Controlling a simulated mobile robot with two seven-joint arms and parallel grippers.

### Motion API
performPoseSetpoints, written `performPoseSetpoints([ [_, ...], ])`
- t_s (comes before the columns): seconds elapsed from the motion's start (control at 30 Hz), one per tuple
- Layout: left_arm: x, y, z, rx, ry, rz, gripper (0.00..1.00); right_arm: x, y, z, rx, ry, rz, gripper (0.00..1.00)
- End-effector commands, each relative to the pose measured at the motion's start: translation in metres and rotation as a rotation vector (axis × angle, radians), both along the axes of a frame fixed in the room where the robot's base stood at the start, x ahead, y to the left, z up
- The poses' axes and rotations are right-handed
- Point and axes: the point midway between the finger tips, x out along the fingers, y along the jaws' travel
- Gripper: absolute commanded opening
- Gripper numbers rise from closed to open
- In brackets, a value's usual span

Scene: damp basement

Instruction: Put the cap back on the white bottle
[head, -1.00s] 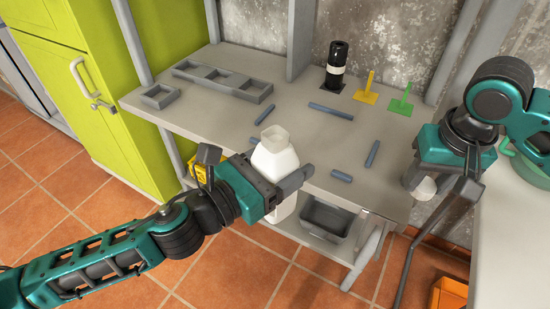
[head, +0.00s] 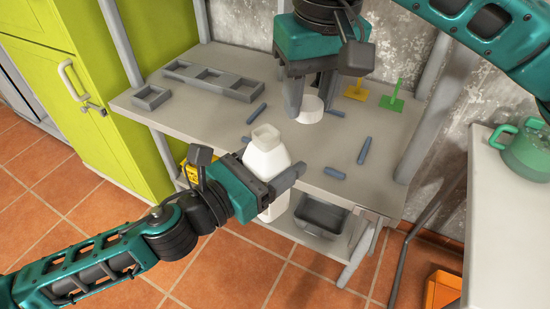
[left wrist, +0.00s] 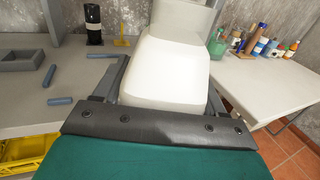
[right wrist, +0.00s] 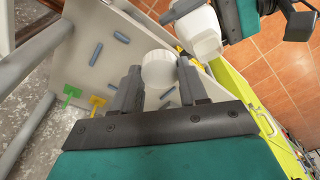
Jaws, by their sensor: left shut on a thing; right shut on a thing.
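The white bottle (head: 267,157) is upright in my left gripper (head: 283,181), which is shut around its body in front of the table edge. Its open neck (head: 265,133) faces up with no cap on it. In the left wrist view the bottle (left wrist: 168,68) fills the middle between the fingers. My right gripper (head: 311,97) is shut on the white cap (head: 310,110), held above the table, up and to the right of the bottle neck in the head view. The cap (right wrist: 159,69) also shows between the fingertips in the right wrist view, apart from the bottle (right wrist: 195,35).
The grey table (head: 215,125) holds a grey compartment tray (head: 212,80) and several blue-grey sticks (head: 364,150). Yellow (head: 356,90) and green (head: 393,97) stands are at the back. A grey bin (head: 320,214) sits below.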

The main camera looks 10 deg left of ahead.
Motion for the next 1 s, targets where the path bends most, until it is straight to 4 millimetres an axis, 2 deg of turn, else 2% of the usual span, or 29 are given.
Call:
performPoseSetpoints([
  [0.03, 0.000, 0.000, 0.001, -0.001, -0.003, -0.001, 0.00, -0.005, 0.014, 0.012, -0.001, -0.006, 0.040, 0.15],
  [0.1, 0.000, 0.000, 0.001, -0.001, -0.003, -0.001, 0.00, -0.012, 0.028, 0.022, -0.002, -0.003, 0.080, 0.15],
  [0.3, 0.000, 0.000, 0.001, -0.001, -0.003, -0.001, 0.00, -0.026, 0.052, 0.039, 0.000, 0.000, 0.149, 0.15],
  [0.77, 0.000, 0.000, 0.002, -0.002, -0.004, -0.001, 0.00, -0.028, 0.055, 0.040, 0.000, 0.002, 0.160, 0.15],
  [1.0, 0.000, 0.000, 0.002, -0.001, -0.003, -0.001, 0.00, -0.028, 0.055, 0.026, 0.000, 0.003, 0.159, 0.15],
])
